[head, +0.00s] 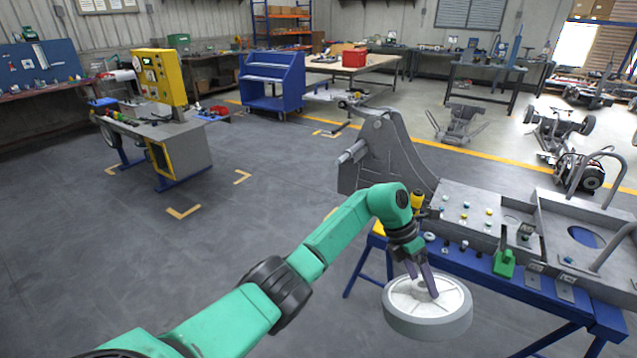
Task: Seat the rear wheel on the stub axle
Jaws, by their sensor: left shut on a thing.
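My left gripper (428,283) points down and is shut on the rear wheel (400,312), a white disc with a grey tyre. The wheel lies flat in the air in front of the blue bench's near edge. A grey metal chassis (378,165) stands on the bench, with an upright side plate at its left end. A short stub axle (352,152) sticks out to the left from that plate, bare, above and to the left of the wheel. My right gripper is not in view.
The blue bench (540,304) carries small coloured parts, a green block (504,264) and a yellow-handled tool (417,199) close to my gripper. Open floor lies left of the bench. A yellow machine (160,78) and a blue cart (272,82) stand farther back.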

